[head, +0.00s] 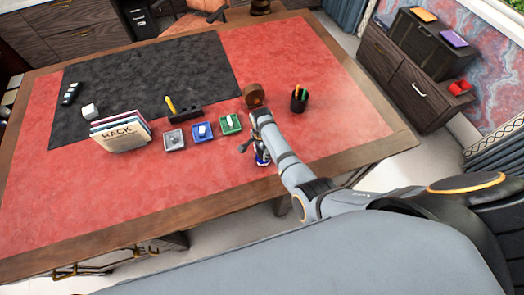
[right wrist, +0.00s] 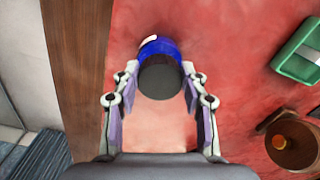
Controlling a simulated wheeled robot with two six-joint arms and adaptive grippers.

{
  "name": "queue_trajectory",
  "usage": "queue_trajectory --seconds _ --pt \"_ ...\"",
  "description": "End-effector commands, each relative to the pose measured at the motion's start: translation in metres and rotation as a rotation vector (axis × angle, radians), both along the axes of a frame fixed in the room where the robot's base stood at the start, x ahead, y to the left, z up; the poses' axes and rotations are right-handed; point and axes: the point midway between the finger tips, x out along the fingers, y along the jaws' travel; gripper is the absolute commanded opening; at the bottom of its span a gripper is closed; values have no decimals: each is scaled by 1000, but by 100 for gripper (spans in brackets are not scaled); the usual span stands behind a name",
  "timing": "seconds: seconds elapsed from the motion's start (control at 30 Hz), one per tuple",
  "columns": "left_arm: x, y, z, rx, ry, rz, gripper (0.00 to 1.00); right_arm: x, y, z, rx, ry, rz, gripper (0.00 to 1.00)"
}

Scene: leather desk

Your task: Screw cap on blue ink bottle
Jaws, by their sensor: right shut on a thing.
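The blue ink bottle (right wrist: 160,45) is at the upper middle of the right wrist view, with a bit of white on it. A dark round cap (right wrist: 160,78) faces the camera and covers part of the bottle. My right gripper (right wrist: 160,72) is shut on the cap, one finger on each side. I cannot tell whether the cap is fully seated on the bottle. In the head view, my right gripper (head: 262,155) is over the red desk near its front edge, and it mostly hides the bottle. My left gripper is not in view.
On the desk (head: 210,190), grey (head: 174,140), blue (head: 203,132) and green (head: 231,123) trays stand left of my right gripper. A brown round object (head: 254,95) and a pen cup (head: 299,99) stand behind it. Books (head: 120,134) stand farther left. The front left is clear.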

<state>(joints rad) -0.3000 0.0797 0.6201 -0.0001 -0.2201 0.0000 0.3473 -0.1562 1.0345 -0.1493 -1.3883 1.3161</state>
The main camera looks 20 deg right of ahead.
Motion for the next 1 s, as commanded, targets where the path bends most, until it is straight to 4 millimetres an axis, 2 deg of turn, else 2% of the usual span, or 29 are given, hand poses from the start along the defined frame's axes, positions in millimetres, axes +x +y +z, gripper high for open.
queue_trajectory --seconds 0.27,0.5,0.8,0.93,1.0 --pt "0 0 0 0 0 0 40 0 0 -1 1 0 -25 14" --pt "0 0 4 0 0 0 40 1 1 -1 1 1 -329 14" --pt "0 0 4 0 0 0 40 2 1 -2 1 1 -369 14" --pt "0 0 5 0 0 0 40 2 1 -1 1 1 -428 14" --pt "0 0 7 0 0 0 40 2 0 -1 0 2 -520 14"
